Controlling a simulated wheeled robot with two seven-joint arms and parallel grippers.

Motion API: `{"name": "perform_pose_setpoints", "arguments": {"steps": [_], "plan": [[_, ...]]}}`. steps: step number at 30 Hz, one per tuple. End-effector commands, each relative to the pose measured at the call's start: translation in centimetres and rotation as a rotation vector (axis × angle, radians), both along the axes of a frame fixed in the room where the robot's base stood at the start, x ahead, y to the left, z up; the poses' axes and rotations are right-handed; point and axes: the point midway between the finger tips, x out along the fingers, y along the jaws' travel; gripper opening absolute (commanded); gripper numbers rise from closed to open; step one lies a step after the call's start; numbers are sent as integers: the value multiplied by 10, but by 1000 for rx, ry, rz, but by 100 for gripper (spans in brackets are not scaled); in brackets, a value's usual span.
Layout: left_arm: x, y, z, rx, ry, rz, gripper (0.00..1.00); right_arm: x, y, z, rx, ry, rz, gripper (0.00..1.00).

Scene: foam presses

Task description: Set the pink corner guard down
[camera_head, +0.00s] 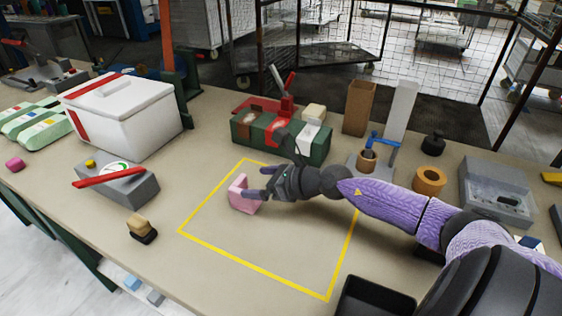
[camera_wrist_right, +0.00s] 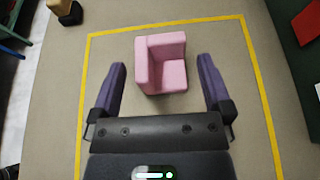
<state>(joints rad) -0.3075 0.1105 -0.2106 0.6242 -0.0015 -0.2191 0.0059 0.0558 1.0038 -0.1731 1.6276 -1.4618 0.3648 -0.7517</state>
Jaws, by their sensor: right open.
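The pink corner guard (camera_head: 241,196) stands on the table inside the yellow taped outline (camera_head: 252,270), near its far left part. In the right wrist view the corner guard (camera_wrist_right: 163,62) shows its hollow inner corner and sits just beyond the fingertips, between their lines. My right gripper (camera_head: 262,184) is open, with its two purple fingers spread apart. In the right wrist view the gripper (camera_wrist_right: 162,75) holds nothing, and gaps show between each finger and the guard. My left gripper is not in view.
A green case (camera_head: 262,147) with red and white straps stands behind the outline. A white cooler box (camera_head: 122,112) and a grey block with a red bar (camera_head: 122,187) are at left. The outline's front area is clear.

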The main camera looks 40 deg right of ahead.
Motion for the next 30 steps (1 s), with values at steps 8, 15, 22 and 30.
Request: {"name": "perform_pose_setpoints", "arguments": {"steps": [8,15,22,30], "plan": [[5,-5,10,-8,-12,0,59,-40,-15,19,2,3,2,100],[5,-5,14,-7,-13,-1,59,-57,-23,26,1,0,2,100],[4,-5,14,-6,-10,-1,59,-58,-23,27,-1,0,3,100],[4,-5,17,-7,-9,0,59,-58,-23,29,-1,-1,3,100]]}}
